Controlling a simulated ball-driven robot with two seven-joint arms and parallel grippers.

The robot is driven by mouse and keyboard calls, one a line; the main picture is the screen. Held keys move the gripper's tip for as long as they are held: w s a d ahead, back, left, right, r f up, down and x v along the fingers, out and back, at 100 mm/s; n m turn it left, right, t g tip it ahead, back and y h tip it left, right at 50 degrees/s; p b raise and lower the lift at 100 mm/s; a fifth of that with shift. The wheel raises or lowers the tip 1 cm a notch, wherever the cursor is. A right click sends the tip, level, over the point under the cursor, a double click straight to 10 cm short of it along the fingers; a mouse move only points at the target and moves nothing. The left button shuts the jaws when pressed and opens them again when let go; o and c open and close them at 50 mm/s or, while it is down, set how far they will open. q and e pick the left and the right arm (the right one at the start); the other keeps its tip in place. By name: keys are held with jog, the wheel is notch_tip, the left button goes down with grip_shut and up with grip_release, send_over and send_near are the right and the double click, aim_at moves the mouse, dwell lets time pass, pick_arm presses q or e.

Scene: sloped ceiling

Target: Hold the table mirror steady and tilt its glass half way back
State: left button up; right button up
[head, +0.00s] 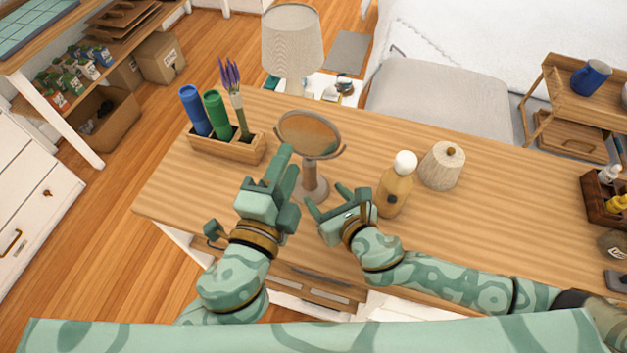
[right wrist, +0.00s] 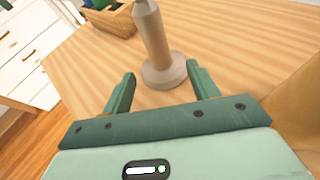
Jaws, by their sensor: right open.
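The table mirror (head: 310,131) stands upright on the wooden desk, with a round glass in a grey-brown frame on a stem and round base. Its stem and base (right wrist: 163,72) also show in the right wrist view. My right gripper (head: 336,194) is open and low, just to the right and near side of the stand. In the right wrist view my right gripper (right wrist: 161,70) has its fingers spread, with the base between and beyond the tips; nothing is gripped. My left gripper (head: 288,158) is higher, near the lower left rim; whether it touches is unclear, and its jaw gap is hidden.
A wooden holder (head: 226,146) with blue and green cylinders and lavender stands left of the mirror. A lamp (head: 292,40) is behind it. A white-capped bottle (head: 395,190) stands close to my right gripper, beside a ribbed jar (head: 441,166).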

aim_at(314, 184)
jog(key=x, duration=0.8)
jog(key=shift+w+a+f, duration=0.15)
jog(key=shift+w+f, duration=0.05)
jog(key=shift+w, duration=0.05)
